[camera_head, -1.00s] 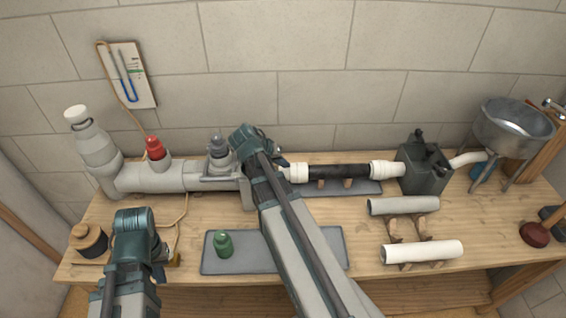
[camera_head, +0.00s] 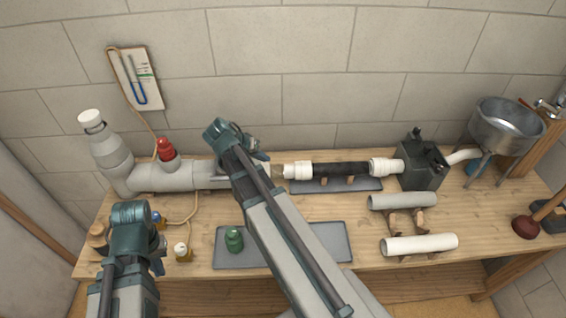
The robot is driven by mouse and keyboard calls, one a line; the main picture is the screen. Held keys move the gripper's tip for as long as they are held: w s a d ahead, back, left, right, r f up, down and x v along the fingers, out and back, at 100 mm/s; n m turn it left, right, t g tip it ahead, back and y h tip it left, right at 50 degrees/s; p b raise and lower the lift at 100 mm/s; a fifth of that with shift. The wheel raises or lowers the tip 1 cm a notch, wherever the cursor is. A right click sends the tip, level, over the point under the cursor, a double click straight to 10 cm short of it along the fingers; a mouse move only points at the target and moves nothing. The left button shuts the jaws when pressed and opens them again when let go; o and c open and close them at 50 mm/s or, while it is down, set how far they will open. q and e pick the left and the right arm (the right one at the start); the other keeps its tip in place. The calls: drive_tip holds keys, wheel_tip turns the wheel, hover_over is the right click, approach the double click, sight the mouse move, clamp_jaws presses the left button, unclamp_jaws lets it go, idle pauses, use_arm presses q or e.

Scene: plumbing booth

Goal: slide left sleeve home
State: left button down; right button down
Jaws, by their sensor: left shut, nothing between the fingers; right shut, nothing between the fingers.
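The left sleeve (camera_head: 301,170) is a white collar at the left end of the black pipe (camera_head: 340,169). A similar right sleeve (camera_head: 380,166) is at the pipe's right end, beside the dark grey box (camera_head: 422,165). The grey pipe (camera_head: 165,177) runs in from the left; its right end is partly hidden by my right arm. My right gripper (camera_head: 250,144) is shut and empty, above and left of the left sleeve, apart from it. My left gripper (camera_head: 157,240) is shut and empty over the bench's left front, far from the sleeve. Its fingers are mostly hidden.
A red-capped fitting (camera_head: 166,149) stands on the grey pipe. A green bottle (camera_head: 234,240) stands on the front mat (camera_head: 320,240). Two loose pipes, grey (camera_head: 402,201) and white (camera_head: 420,244), rest on wooden cradles at right. A metal basin (camera_head: 505,125) is at far right.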

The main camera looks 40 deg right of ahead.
sight(281, 169)
drive_tip(key=b+x, duration=0.8)
drive_tip(key=x, duration=0.2)
drive_tip(key=shift+f, duration=0.4)
drive_tip(key=shift+s+d+r, duration=0.2)
drive_tip(key=shift+s+d, duration=0.2)
drive_tip(key=shift+d, duration=0.1)
drive_tip(key=shift+s+d+r, duration=0.25)
drive_tip(key=shift+s+d, duration=0.1)
drive_tip(key=shift+d, duration=0.2)
drive_tip(key=shift+s+d, duration=0.3)
drive_tip(key=shift+d, duration=0.3)
drive_tip(key=shift+s+d, duration=0.35)
drive_tip(key=shift+d, duration=0.15)
drive_tip(key=shift+s+d, duration=0.3)
drive_tip(key=shift+d, duration=0.25)
drive_tip(key=shift+w+a, duration=0.1)
